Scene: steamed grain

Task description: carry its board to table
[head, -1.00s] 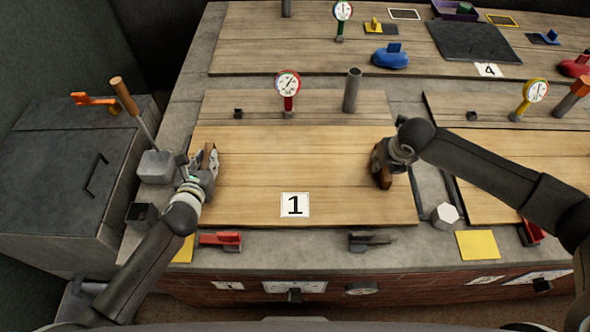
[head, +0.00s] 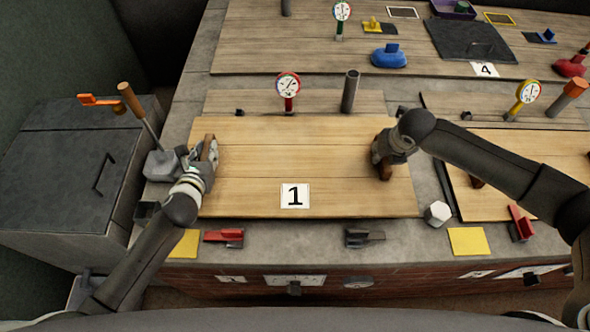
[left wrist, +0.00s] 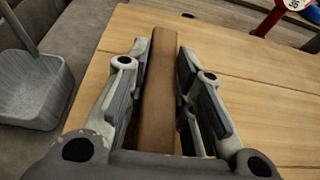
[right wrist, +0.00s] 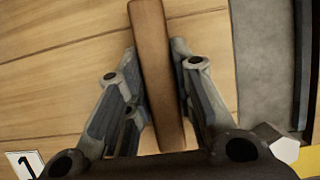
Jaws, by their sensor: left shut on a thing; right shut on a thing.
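A light wooden board (head: 290,150) bearing a card with the number 1 (head: 295,196) spans the middle of the head view, over the concrete counter. It has a brown bar handle at each end. My left gripper (head: 208,155) is shut on the left handle (left wrist: 162,80), which stands between its fingers in the left wrist view. My right gripper (head: 383,158) is shut on the right handle (right wrist: 155,70), seen between its fingers in the right wrist view. The board looks about level; its height above the counter is hard to tell.
Behind the board stand a red-based gauge (head: 289,88) and a grey post (head: 350,92). A grey scoop (head: 160,165) lies left. A second board (head: 500,175) is close on the right. Red (head: 224,237) and black (head: 364,238) levers sit along the front edge.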

